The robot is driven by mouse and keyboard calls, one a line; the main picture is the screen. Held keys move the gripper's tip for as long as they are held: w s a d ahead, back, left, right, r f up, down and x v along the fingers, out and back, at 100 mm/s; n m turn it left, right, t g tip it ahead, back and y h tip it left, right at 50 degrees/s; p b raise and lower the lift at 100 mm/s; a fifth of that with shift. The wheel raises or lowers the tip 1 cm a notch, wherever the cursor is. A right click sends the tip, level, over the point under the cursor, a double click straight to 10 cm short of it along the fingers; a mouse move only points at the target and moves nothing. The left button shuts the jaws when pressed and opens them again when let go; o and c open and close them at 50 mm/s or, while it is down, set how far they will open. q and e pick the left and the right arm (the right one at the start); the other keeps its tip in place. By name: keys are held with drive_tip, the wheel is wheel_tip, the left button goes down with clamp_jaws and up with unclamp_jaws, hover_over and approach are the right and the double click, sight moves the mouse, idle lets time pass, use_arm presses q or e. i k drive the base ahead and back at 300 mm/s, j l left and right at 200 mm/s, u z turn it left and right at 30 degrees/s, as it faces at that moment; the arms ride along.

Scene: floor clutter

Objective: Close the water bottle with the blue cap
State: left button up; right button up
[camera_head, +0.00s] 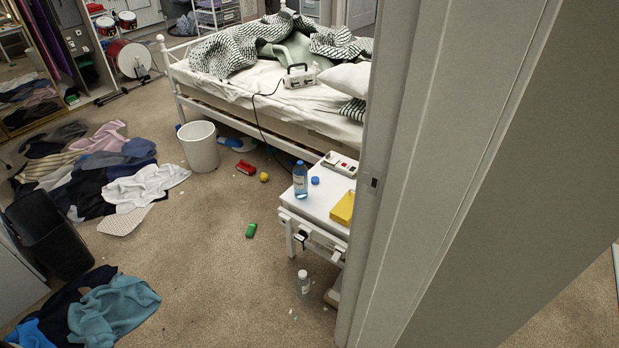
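The water bottle (300,180) stands upright on the white bedside table (318,204), near its left edge. It is clear with bluish water and a label; its top is too small to make out well. The blue cap (315,181) lies on the same table, just right of the bottle and apart from it. Neither of my grippers is in view.
A yellow box (343,208) and a white-red box (340,164) share the table. A door frame (430,180) blocks the right side. Clothes (115,308), a white bin (199,146) and a small bottle (303,282) are on the floor. Carpet left of the table is mostly clear.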

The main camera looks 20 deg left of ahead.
sight(300, 172)
drive_tip(key=i+j+z, duration=0.3)
drive_tip(key=j, duration=0.5)
drive_tip(key=j+z, duration=0.3)
drive_tip(key=j, duration=0.55)
drive_tip(key=i+j+z, duration=0.1)
drive_tip(key=j+z, duration=0.15)
drive_tip(key=j, duration=0.6)
drive_tip(key=i+j+z, duration=0.2)
drive_tip(key=j+z, duration=0.2)
drive_tip(key=j, duration=0.6)
drive_tip(key=j+z, duration=0.45)
drive_tip(key=j, duration=0.55)
drive_tip(key=k+j+z, duration=0.1)
drive_tip(key=j+z, duration=0.3)
drive_tip(key=j, duration=1.1)
drive_tip(key=i+z, duration=0.05)
